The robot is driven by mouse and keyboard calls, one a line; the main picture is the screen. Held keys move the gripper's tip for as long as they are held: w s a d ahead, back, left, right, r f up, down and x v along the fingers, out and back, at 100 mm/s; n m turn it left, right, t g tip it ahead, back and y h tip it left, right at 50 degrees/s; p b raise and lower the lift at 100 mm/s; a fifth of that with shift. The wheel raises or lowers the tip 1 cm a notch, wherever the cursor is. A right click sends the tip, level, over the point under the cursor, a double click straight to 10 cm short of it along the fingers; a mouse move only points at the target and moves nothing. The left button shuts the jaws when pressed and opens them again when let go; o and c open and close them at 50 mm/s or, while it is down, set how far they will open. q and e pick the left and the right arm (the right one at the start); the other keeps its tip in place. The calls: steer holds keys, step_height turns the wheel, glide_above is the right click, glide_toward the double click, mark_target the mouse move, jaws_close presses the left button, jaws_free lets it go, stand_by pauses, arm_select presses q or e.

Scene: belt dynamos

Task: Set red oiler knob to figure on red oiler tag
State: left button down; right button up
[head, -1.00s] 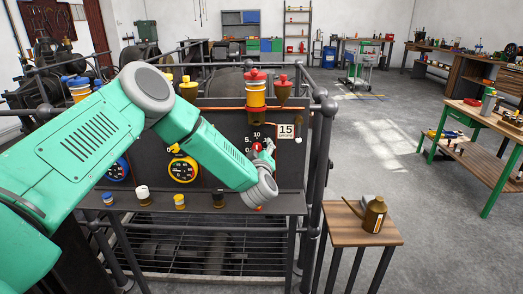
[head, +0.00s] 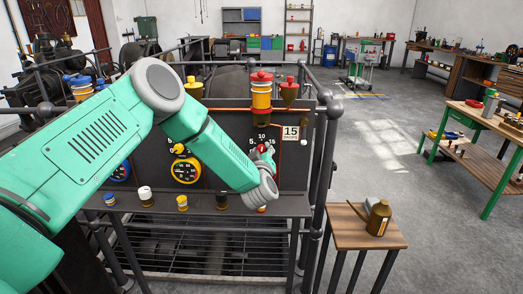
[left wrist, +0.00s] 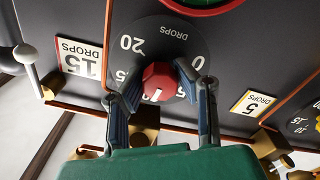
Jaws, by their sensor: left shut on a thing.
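The red oiler (head: 261,91) stands on top of the dark panel, with a red cap and yellow body. Its red knob (left wrist: 160,81) sits at the centre of a dark dial (left wrist: 173,42) marked 0 to 20 drops. The knob's white mark points roughly at the 10, which is partly covered. The tag (head: 291,132) beside the dial reads 15 drops; it also shows in the left wrist view (left wrist: 82,60). My left gripper (head: 264,153) is at the knob, its fingers on either side and shut on it. My right gripper is not in view.
Below the panel runs a dark shelf (head: 235,206) with several small capped jars. Another tag (left wrist: 255,103), reading 5 drops, is at the right in the wrist view. A wooden stand (head: 345,229) with a brass oil can (head: 378,218) stands to the right.

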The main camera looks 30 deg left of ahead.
arm_select(q)
steer(key=shift+s+d+f+m+p, duration=0.2)
steer(key=shift+f+m+p, duration=0.15)
steer(key=shift+m, duration=0.55)
steer(key=m, duration=0.2)
steer(key=shift+m+p, duration=0.35)
steer(key=shift+m, duration=0.05)
steer(key=m, duration=0.5)
steer(key=shift+s+a+f+p, duration=0.1)
steer(key=shift+f+p, duration=0.05)
steer(key=shift+p, duration=0.15)
steer(key=shift+m, duration=0.3)
steer(key=c, duration=1.2)
jaws_free()
steer(key=shift+r, duration=0.25)
